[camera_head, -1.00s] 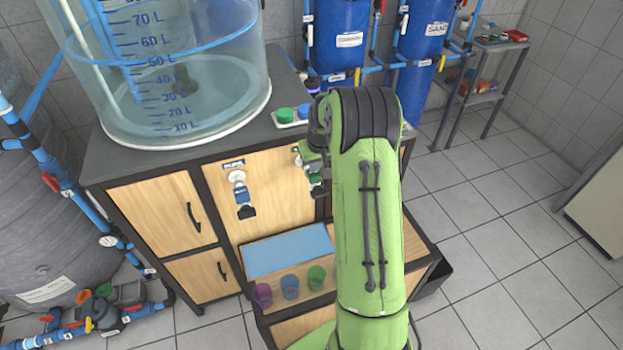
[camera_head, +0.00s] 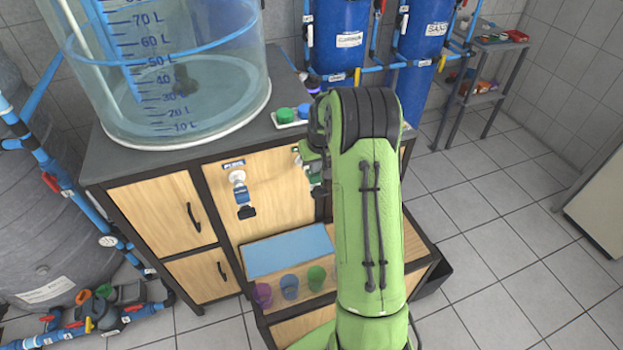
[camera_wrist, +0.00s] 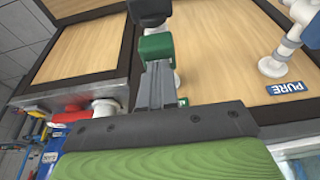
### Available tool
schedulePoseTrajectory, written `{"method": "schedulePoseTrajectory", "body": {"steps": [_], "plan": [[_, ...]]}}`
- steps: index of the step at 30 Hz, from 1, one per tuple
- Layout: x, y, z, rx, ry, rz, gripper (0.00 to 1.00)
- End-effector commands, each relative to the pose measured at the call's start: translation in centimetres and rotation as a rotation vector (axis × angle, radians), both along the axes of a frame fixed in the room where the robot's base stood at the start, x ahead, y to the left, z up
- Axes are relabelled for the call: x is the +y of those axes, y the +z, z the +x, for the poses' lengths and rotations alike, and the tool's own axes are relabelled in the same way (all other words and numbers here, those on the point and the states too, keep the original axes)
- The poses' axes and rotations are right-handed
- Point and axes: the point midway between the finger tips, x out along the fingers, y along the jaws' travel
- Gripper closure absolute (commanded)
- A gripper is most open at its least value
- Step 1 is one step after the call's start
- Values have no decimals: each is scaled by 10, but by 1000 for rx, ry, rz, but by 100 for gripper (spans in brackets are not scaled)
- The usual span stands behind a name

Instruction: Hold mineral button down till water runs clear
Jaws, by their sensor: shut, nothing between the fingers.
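In the wrist view, my gripper (camera_wrist: 156,82) is shut, its grey fingers pointing at the green block (camera_wrist: 157,47) of a tap. The tips meet or overlap this block in the picture; I cannot tell whether they press it. A dark spout (camera_wrist: 150,12) sits beyond it, and I see no stream from it. In the head view, the green tap (camera_head: 315,179) shows just left of my arm, which hides most of my gripper. A separate green button (camera_head: 285,115) sits on the counter. I cannot read a mineral label.
The blue PURE tap (camera_head: 242,196) is left of the green one. Below are a blue mat (camera_head: 288,250) and several coloured cups, including a purple one (camera_head: 262,294). A large clear tank (camera_head: 190,100) stands on the counter. The tiled floor at right is open.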

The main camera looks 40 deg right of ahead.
Motion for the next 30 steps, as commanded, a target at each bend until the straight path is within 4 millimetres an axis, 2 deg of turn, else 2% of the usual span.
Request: {"method": "schedulePoseTrajectory", "body": {"steps": [30], "plan": [[0,-9,0,2,0,1,100]]}}
